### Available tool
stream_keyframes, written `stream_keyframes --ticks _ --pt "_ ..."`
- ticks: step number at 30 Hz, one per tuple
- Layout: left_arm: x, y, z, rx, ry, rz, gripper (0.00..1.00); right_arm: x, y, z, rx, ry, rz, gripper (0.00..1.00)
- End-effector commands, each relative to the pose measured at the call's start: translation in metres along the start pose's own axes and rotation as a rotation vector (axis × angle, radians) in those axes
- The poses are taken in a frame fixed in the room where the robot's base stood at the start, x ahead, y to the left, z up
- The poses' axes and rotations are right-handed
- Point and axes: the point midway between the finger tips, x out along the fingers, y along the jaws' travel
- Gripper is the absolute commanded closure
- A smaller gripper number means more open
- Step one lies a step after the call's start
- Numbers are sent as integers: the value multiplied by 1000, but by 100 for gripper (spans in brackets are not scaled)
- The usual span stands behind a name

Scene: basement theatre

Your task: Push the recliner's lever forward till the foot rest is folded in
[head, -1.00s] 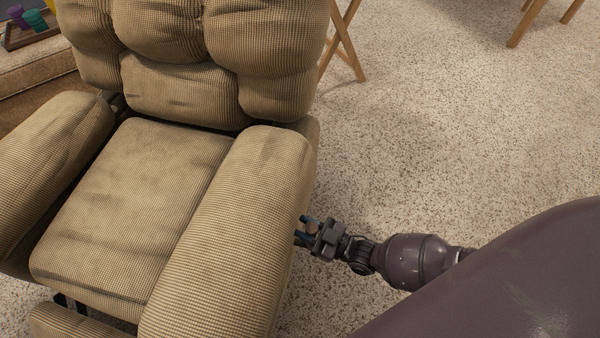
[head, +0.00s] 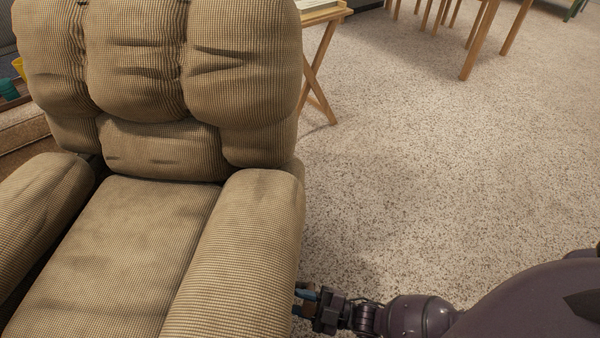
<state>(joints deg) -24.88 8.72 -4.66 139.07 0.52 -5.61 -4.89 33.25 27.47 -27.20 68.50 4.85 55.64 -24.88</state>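The recliner (head: 130,255) is tan woven cloth with a tufted back and fills the left of the head view. Its armrest on the right (head: 250,240) stands between the seat and my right gripper. The lever cannot be made out; the armrest and the fingers hide that spot. Whether the fingers are closed on anything cannot be told. The foot rest is below the picture's edge. My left gripper is not in view.
A wooden folding tray table (head: 320,75) stands behind the recliner at the right. Wooden legs of more furniture (head: 485,40) stand farther back. A brown sofa (head: 22,130) is at the far left. The speckled carpet (head: 430,170) right of the chair is clear.

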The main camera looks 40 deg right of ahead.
Motion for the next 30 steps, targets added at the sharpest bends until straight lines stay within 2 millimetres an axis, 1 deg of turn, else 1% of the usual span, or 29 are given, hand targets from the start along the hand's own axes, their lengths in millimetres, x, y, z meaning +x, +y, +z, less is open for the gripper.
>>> stream_keyframes --ticks 12,13,15,18,26,30 --pt "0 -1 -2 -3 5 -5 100 0 0 1 -1 1 2 100" --pt "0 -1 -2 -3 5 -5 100 0 0 1 -1 1 2 70" --pt "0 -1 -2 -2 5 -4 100 0 1 1 -2 1 2 59" --pt "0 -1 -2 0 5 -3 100 0 1 1 -3 1 2 46" --pt "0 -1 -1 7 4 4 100 -1 1 1 -5 1 1 46" --pt "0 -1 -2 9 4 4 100 -9 1 1 -5 1 1 46"
